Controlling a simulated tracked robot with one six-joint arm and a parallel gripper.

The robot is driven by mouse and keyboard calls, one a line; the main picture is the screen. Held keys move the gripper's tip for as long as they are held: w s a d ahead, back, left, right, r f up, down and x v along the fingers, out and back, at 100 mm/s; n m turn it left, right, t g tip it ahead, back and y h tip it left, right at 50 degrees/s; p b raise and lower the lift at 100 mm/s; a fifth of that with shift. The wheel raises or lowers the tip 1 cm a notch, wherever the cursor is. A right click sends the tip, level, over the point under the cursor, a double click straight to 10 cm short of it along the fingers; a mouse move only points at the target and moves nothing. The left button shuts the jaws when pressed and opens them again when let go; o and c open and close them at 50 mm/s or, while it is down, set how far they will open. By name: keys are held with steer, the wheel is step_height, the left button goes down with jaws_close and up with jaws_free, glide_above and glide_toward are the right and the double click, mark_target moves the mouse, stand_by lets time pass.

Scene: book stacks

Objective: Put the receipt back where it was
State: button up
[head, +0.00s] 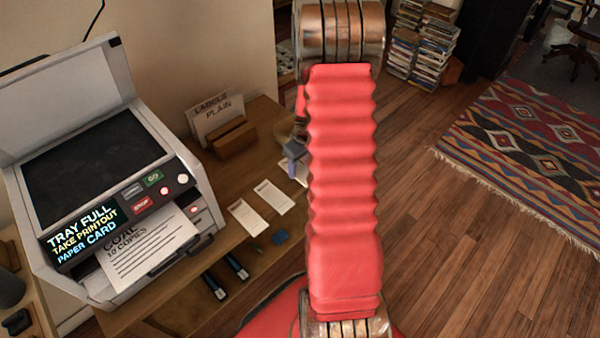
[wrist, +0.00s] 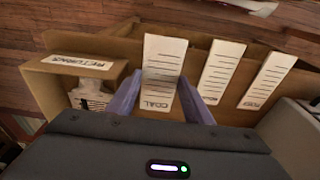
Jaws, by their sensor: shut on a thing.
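My gripper (wrist: 160,77) has its two grey-violet fingers on either side of a white printed slip headed COAL, the receipt (wrist: 163,52), and is shut on it. The slip's far end reaches past the fingertips. Whether it touches the wooden surface below I cannot tell. In the head view my gripper (head: 294,149) is mostly hidden behind my red arm, at the right end of the wooden table (head: 262,117). Two similar slips lie beside it in the wrist view, a middle one (wrist: 221,70) and a right one (wrist: 267,80).
A wooden box labelled RETURNS (wrist: 82,64) stands left of the gripper in the wrist view. A copier (head: 85,150) with a COAL printout (head: 145,243) fills the left of the head view. A card holder (head: 233,138) stands behind the slips. Wooden floor lies right.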

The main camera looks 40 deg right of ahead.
steer(key=shift+f, duration=0.1)
steer(key=shift+f, duration=1.8)
steer(key=shift+f, duration=0.1)
steer(key=o, duration=1.1)
steer(key=r, duration=0.3)
steer(key=s+r, duration=0.1)
steer(key=r, duration=0.7)
steer(key=shift+s, duration=0.3)
steer(key=shift+s+r, duration=0.15)
steer(key=shift+r, duration=0.45)
